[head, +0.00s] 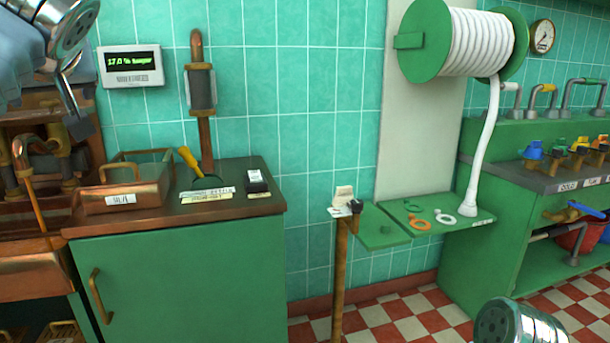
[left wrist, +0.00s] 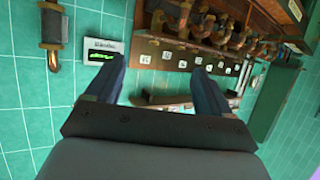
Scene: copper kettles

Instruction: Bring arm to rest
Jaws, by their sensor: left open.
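My left gripper (head: 74,108) is raised at the upper left of the head view, in front of the wall and the copper pipework. The left wrist view shows its two dark blue fingers spread wide (left wrist: 157,65), with nothing held between them. Beyond the fingers in that view are the wall display (left wrist: 100,50) and a shelf with several small labels (left wrist: 180,60). A silver part of my other arm shows at the bottom right of the head view, but my right gripper is not visible.
A green cabinet (head: 185,268) carries a copper tray (head: 150,200) and a yellow-handled tool (head: 190,161). A white display (head: 131,66) hangs above. A post (head: 340,275) and a green fold-out shelf (head: 385,238) stand right of it. The checkered floor (head: 400,318) is clear in front.

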